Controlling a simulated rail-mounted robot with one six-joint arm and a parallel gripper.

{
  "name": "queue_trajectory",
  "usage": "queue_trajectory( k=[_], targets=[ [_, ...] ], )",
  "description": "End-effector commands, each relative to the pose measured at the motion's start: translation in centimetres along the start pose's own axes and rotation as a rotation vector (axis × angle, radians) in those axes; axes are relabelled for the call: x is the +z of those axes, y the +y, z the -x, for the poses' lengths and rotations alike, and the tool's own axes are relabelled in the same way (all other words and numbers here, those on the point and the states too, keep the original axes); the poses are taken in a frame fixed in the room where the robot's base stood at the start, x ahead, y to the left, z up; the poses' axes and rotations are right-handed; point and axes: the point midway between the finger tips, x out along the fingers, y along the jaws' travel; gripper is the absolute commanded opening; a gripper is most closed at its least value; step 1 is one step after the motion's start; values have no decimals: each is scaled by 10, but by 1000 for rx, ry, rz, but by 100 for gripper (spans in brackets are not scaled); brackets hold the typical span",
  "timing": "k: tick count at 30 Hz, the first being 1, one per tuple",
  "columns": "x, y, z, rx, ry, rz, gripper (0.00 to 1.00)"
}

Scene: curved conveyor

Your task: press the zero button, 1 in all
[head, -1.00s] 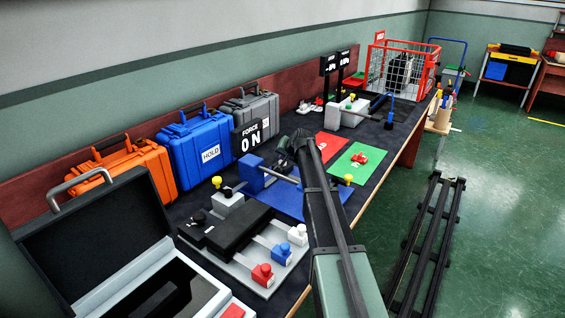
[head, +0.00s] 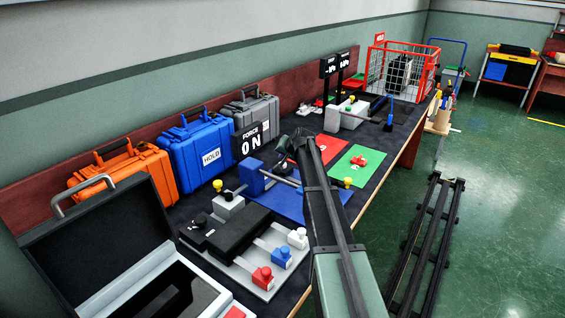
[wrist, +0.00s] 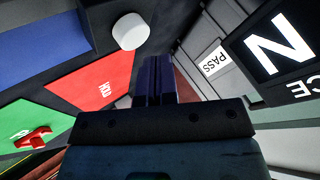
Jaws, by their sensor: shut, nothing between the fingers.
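The force gauge display (head: 251,139) is a black panel reading "FORCE 0 N", left of my gripper in the head view; part of it shows upside down in the wrist view (wrist: 280,44). A blue clamp-like block (head: 252,177) stands below it on a blue mat. My gripper (wrist: 158,75) is shut and empty; in the head view it is a small dark shape (head: 284,148) beside the display. A white round cap (wrist: 131,31) lies up-left of my fingertips in the wrist view, apart from them. I cannot read a zero mark on it, nor tell whether it is the zero button.
Orange (head: 127,179), blue (head: 198,155) and grey (head: 256,108) cases line the wall. A plate with red (head: 262,277), blue and white knobs lies in front. Red (head: 325,147) and green (head: 353,165) mats lie beyond. An open black case (head: 110,240) stands front left.

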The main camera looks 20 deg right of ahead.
Motion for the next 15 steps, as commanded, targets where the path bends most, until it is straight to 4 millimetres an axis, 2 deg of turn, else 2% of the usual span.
queue_trajectory(
  k=[7, 15],
  targets=[
    [-1, -1, 2, 0, 0, 0, 0],
    [-16, -16, 21, 0, 0, 0, 0]
  ],
)
